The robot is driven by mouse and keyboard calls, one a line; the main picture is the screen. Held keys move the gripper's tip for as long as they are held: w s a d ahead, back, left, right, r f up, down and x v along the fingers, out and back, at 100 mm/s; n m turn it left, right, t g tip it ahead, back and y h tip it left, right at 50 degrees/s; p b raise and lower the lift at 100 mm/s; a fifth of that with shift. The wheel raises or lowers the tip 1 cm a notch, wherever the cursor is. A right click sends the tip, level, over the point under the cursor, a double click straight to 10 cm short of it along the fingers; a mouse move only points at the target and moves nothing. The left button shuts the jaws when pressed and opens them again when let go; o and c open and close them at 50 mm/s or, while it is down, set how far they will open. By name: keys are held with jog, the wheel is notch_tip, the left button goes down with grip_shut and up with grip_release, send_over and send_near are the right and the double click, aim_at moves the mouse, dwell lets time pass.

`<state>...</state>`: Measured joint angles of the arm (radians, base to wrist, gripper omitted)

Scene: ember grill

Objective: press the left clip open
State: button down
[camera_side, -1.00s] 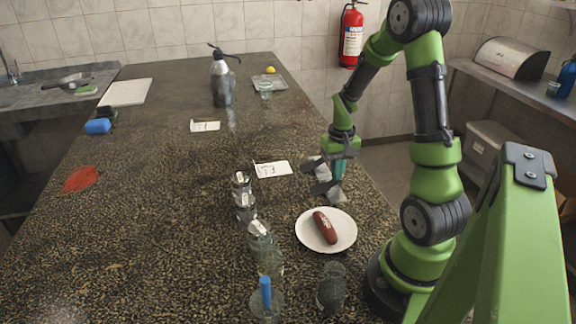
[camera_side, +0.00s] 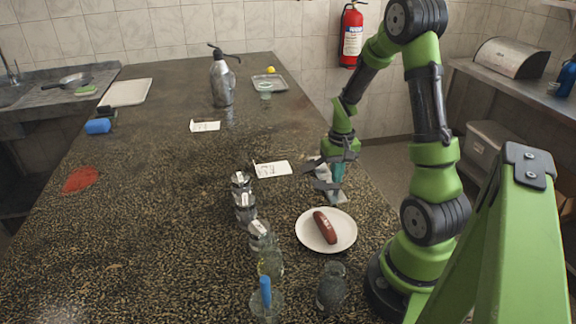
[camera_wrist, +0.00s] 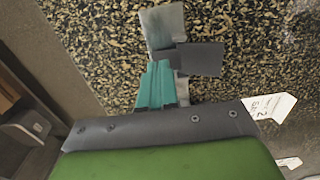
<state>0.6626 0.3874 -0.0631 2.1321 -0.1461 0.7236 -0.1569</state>
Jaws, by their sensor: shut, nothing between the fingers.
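A grey metal fixture (camera_side: 337,197) with dark flat tabs (camera_side: 324,185) stands near the table's right edge, beyond the plate. In the wrist view its grey plate (camera_wrist: 164,24) and one dark square tab (camera_wrist: 201,59) show. I cannot tell which tab is the left clip, or whether it is open. My gripper (camera_side: 337,180), with teal fingers (camera_wrist: 155,86), is shut and empty and points down over the fixture. The fingers overlap the fixture beside the dark tab. Contact cannot be told, and the fingers hide part of the fixture.
A white plate with a sausage (camera_side: 325,228) lies just in front. Metal shakers (camera_side: 243,197) and glass jars (camera_side: 332,287) stand to the left and front. A white card (camera_side: 273,169) lies left of the fixture. The table's middle left is mostly clear.

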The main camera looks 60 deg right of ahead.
aim_at(336, 187)
jog(key=shift+r, duration=2.65)
jog(key=shift+s+a+f, duration=0.15)
jog(key=shift+a, duration=0.15)
jog(key=a+r+n+t, duration=0.1)
jog(key=a+r+t, duration=0.1)
jog(key=a+r, duration=0.3)
jog(key=s+a+r+n+t+y, duration=0.1)
jog(key=a+r, duration=0.5)
jog(key=a, duration=0.6)
jog(key=s+a+r+n+t+y, duration=0.1)
jog(key=a+r+n+t, duration=0.2)
jog(key=a, duration=0.5)
notch_tip(336, 187, up, 3)
jog(key=shift+s+a+f+t, duration=0.15)
jog(key=shift+a+t, duration=0.1)
jog(key=shift+t, duration=0.35)
